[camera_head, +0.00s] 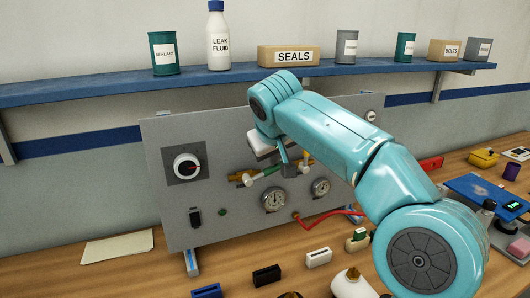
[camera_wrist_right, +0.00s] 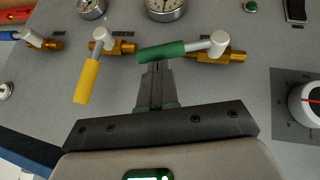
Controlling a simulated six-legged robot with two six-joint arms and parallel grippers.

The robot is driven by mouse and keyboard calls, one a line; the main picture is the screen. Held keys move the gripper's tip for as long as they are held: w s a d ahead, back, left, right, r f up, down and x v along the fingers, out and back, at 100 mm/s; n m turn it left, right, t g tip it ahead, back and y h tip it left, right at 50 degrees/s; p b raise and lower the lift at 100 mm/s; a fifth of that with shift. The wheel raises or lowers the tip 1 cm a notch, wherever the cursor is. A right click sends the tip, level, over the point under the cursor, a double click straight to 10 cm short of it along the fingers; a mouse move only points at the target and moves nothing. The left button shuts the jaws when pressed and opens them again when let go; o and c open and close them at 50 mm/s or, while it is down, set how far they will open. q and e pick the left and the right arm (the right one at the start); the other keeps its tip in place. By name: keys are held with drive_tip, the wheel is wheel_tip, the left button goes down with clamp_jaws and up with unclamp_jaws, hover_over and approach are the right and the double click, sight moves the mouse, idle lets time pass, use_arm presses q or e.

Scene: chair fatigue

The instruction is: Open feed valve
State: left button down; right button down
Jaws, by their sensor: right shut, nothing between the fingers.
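A grey upright panel (camera_head: 225,150) carries several small valves with brass bodies. In the right wrist view a green handle (camera_wrist_right: 162,52) runs sideways from its white hub, roughly in line with its brass body. A yellow handle (camera_wrist_right: 87,81) hangs across its own brass body. A blue handle shows only partly at the left edge. The valve labels are too small to read, so I cannot tell which is the feed valve. My right gripper (camera_wrist_right: 156,68) is shut and empty, its fingertips at the green handle; contact is unclear. It also shows in the head view (camera_head: 290,168). My left gripper is out of view.
The panel also has gauges (camera_head: 274,200), a round knob (camera_head: 186,167) and a black switch (camera_head: 195,217). A blue shelf (camera_head: 110,84) with containers runs above it. Small blocks and bottles stand on the wooden bench (camera_head: 130,272) in front. A red cable (camera_head: 315,222) leaves the panel's lower right.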

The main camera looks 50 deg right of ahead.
drive_tip(key=shift+s+d+f+y+b, duration=0.15)
drive_tip(key=shift+s+d+f+b, duration=0.15)
drive_tip(key=shift+f, duration=0.25)
drive_tip(key=shift+s+d+f+y+b, duration=0.1)
drive_tip(key=shift+s+d+f+y, duration=0.05)
drive_tip(key=shift+d+f, duration=0.3)
drive_tip(key=shift+a+f, duration=0.1)
drive_tip(key=shift+f, duration=0.05)
drive_tip(key=p+v, duration=0.1)
drive_tip(key=v, duration=1.1)
drive_tip(key=shift+p, duration=0.3)
drive_tip(key=shift+s, duration=0.1)
